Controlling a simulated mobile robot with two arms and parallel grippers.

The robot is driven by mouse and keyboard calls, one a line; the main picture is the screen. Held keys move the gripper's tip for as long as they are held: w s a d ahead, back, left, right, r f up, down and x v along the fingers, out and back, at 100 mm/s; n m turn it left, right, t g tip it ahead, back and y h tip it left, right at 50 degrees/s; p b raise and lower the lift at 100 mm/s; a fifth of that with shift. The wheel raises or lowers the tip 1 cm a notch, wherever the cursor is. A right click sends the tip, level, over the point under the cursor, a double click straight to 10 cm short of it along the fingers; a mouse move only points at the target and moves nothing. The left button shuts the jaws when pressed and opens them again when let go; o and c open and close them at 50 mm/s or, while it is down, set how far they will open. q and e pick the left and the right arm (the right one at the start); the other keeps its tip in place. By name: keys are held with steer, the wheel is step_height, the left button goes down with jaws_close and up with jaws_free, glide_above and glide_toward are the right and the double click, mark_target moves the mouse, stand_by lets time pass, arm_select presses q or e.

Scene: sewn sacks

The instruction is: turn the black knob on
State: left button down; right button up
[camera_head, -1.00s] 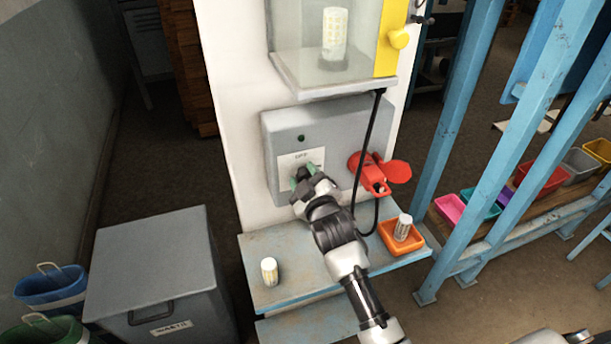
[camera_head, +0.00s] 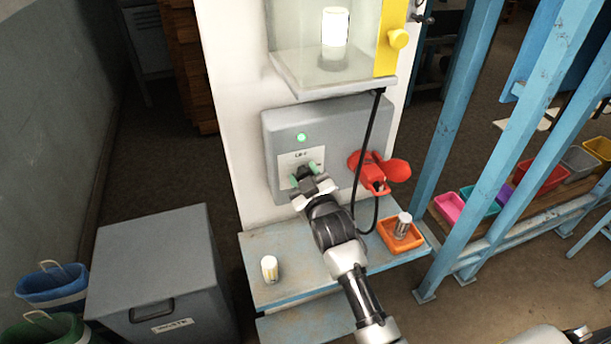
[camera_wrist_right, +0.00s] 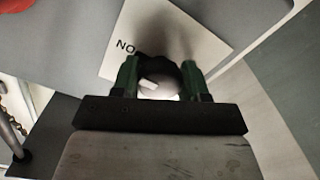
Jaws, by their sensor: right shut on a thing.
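A small lamp (camera_head: 301,137) on the box glows green. My left gripper is not in view.
A red switch handle (camera_head: 372,172) and a hanging black cable (camera_head: 367,145) are close right of the knob. Below are a shelf (camera_head: 300,266), a white cylinder (camera_head: 269,269) and an orange tray (camera_head: 388,236). A glowing cylinder (camera_head: 335,27) stands in the case above.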

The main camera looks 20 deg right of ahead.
steer(key=o, duration=0.9)
steer(key=shift+o, duration=0.2)
steer(key=s+b, duration=0.3)
steer(key=s, duration=0.7)
steer(key=shift+s+d, duration=0.15)
steer(key=shift+s, duration=0.25)
steer(key=shift+f, duration=0.15)
